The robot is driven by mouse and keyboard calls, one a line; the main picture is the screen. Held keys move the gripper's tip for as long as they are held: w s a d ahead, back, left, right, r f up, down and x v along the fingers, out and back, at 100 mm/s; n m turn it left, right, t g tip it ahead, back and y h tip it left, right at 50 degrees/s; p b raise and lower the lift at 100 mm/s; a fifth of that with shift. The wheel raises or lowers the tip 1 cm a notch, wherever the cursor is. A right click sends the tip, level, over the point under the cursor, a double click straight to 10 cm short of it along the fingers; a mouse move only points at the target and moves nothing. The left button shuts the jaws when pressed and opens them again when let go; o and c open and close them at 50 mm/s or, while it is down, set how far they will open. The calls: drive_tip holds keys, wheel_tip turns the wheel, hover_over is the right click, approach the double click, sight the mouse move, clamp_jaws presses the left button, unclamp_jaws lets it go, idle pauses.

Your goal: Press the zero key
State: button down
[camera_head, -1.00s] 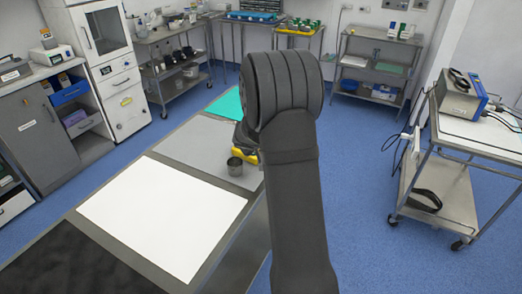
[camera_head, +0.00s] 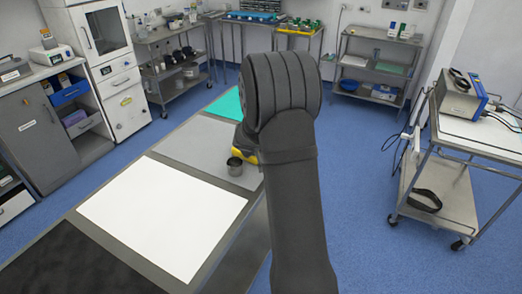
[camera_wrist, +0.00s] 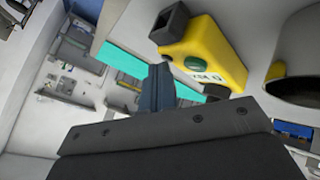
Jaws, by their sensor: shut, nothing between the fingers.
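A yellow device (camera_wrist: 208,48) with a dark block at one end fills the upper middle of the wrist view. It carries a round green button (camera_wrist: 193,63) and a small white label with dark marks beside it. I cannot tell for certain which part is the zero key. My gripper (camera_wrist: 157,70) is shut and empty, its dark fingertips just left of and below the button in the picture. I cannot tell whether it touches the device.
A white sheet (camera_head: 160,215) lies bare on the table. A cart (camera_head: 480,140) stands at the right.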

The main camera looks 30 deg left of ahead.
drive_tip(key=shift+r, duration=0.8)
drive_tip(key=shift+r, duration=2.5)
drive_tip(key=shift+f, duration=0.1)
wheel_tip(320, 180, up, 4)
drive_tip(key=shift+f, duration=0.1)
